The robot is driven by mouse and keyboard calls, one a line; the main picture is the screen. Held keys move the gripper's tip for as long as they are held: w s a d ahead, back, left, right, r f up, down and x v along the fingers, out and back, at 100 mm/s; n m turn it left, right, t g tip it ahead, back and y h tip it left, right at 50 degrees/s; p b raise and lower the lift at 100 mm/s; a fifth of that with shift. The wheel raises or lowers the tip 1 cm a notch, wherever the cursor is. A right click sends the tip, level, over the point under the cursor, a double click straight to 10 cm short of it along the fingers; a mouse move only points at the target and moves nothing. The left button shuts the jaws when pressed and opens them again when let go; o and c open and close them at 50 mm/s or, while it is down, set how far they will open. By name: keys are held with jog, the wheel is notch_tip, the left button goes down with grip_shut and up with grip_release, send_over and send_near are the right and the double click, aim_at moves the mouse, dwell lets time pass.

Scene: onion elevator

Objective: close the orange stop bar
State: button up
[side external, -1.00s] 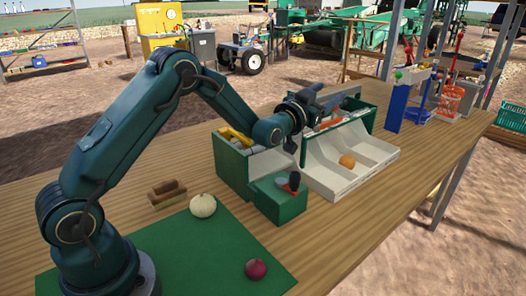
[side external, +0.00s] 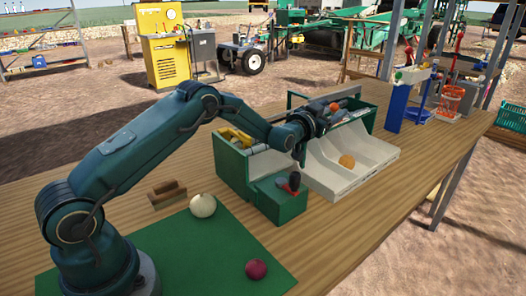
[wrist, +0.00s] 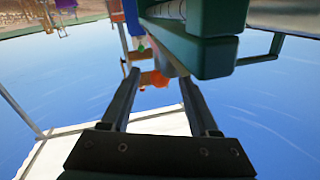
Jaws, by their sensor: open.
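My gripper (side external: 322,118) is at the upper part of the green-and-white elevator (side external: 335,180). In the wrist view, my gripper (wrist: 160,85) has its two dark fingers spread apart. A small orange piece (wrist: 156,79), which may be part of the orange stop bar, shows between and beyond the fingertips. In the side view, an orange piece (side external: 334,106) shows at my gripper's end. My gripper and wrist hide most of the bar's surroundings, and I cannot tell whether the fingers touch it or how the bar is set.
An orange-yellow round onion (side external: 347,161) lies in the white chute. A green box with a red-and-black lever (side external: 294,182) stands in front. A pale onion (side external: 203,205) and a dark red onion (side external: 256,269) rest on the green mat (side external: 215,245). A blue stand (side external: 408,100) is farther back.

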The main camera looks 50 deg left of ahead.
jog(key=shift+w, duration=0.15)
grip_shut()
dwell(1.4)
